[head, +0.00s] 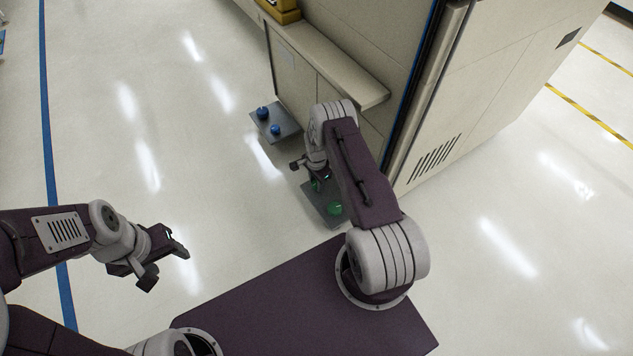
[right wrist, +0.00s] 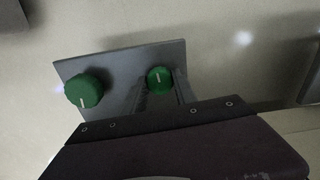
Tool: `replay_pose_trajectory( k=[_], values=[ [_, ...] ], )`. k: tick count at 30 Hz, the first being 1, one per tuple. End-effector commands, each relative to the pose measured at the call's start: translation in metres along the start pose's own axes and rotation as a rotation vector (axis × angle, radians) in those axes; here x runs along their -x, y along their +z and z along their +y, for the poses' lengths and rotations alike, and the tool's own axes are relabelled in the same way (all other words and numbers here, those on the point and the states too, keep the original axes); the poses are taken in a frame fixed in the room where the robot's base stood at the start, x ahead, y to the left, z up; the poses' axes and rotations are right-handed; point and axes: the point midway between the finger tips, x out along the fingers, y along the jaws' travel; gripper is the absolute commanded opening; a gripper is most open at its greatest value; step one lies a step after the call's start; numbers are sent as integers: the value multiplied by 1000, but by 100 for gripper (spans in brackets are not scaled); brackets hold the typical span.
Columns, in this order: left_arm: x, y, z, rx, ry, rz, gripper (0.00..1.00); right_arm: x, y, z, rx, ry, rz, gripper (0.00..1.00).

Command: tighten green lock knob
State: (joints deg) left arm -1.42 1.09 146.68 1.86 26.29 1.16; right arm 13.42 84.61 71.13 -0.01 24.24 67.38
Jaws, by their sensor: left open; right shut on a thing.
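Two green knobs sit on a grey plate (right wrist: 120,62) low beside the beige machine. In the right wrist view one green knob (right wrist: 159,80) is between the fingers of my right gripper (right wrist: 160,92), which is shut on it. The other green knob (right wrist: 84,90) stands free to the left; each has a white line on its face. In the head view one green knob (head: 335,209) shows in front of my right gripper (head: 315,180), and the gripped one is partly hidden. My left gripper (head: 166,262) is open and empty over the floor.
Another grey plate (head: 287,130) with blue knobs (head: 262,113) lies further back along the machine (head: 345,60). A beige ledge (head: 330,62) sticks out above it. Open floor (head: 150,120) lies to the left, with a blue line (head: 46,140).

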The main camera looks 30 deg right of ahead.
Motion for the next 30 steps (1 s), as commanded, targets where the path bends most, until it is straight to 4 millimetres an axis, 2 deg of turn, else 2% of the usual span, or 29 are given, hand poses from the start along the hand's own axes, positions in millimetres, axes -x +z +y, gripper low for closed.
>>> replay_pose_trajectory(
  k=[19, 20, 22, 30],
  values=[
    [0, 0, 0, 0, 0, 0, 55, 0, 0, 1, -48, 2, -1, 0],
    [0, 0, 0, 0, 0, 0, 55, 0, 1, 1, -48, 2, -1, 36],
    [0, 0, 0, 0, 0, 0, 55, 0, 0, 1, -48, 2, -1, 55],
    [1, 0, 0, 0, 0, 0, 55, 0, 0, 0, -47, 1, 0, 55]
  ],
)
